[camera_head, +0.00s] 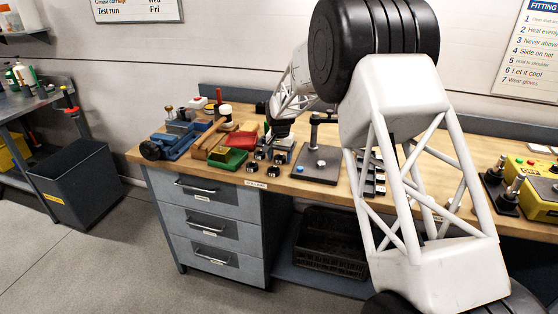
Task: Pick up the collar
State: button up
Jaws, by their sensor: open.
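Several small dark ring-like pieces with bright tops stand in a cluster near the bench's front edge, one of them at the front left (252,168). They may be collars, but they are too small to tell which is the collar. My gripper (272,146) hangs at the end of my white truss arm, pointing down just above or behind this cluster. Its fingers are dark and hard to make out. It is open, and I see nothing held in it. My wrist hides part of the bench behind it.
A dark press-like stand (316,163) stands close on the right. My arm covers the bench's middle right.

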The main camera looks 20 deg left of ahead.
jog(key=c, duration=0.9)
jog(key=shift+o, duration=0.2)
notch_tip(320, 180, up, 8)
jog(key=shift+f, duration=0.25)
dwell(0.4)
jog(key=shift+d, duration=0.1)
